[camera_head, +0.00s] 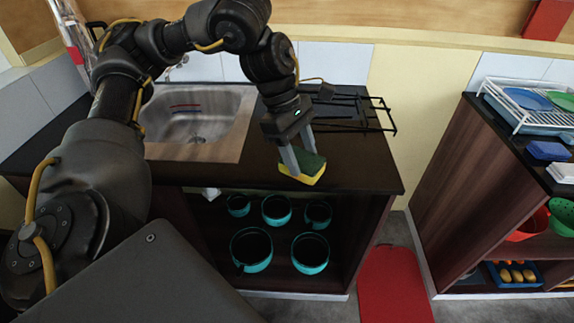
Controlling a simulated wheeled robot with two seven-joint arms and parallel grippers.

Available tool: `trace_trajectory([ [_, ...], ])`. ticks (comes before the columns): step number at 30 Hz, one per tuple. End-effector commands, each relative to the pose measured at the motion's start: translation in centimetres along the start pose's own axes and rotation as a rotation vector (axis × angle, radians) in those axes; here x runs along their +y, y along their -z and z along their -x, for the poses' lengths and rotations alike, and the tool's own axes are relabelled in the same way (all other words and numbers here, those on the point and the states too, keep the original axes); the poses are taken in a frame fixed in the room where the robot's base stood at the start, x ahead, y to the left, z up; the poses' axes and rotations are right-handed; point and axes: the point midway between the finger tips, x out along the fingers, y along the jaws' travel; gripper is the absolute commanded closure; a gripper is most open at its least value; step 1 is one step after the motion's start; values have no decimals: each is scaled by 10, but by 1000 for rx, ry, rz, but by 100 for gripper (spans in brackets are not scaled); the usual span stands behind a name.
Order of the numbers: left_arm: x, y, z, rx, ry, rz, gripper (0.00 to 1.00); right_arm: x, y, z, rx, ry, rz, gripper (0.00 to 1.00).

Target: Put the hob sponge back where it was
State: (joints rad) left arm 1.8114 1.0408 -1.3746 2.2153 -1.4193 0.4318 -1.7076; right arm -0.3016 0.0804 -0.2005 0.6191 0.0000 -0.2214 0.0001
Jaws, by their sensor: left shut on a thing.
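The hob sponge (307,171) is yellow with a dark green top. It is at the front of the dark counter (362,172), to the right of the sink and in front of the hob (340,108). My left gripper (301,165) points down and is shut on the sponge, with a grey finger on either side. I cannot tell whether the sponge touches the counter or is just above it. My left arm hides part of the sink and part of the hob's left side. My right gripper is not in view.
A metal sink (205,125) is left of the sponge. Several teal pots stand on the open shelf below, including one front pot (311,253). A dark cabinet (450,190) with a white dish rack (515,112) is at right. A red mat (392,285) lies on the floor.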

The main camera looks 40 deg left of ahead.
Motion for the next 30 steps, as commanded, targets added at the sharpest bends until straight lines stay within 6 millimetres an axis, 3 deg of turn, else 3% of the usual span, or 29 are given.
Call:
trace_trajectory([
  [3,-3,9,8,-5,-46,89,72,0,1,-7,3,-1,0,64],
  [11,5,18,12,-6,-55,121,72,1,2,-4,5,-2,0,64],
  [21,68,81,-1,-5,-54,124,72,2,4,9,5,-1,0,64],
  [30,98,120,-36,-5,-55,115,72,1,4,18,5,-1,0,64],
])
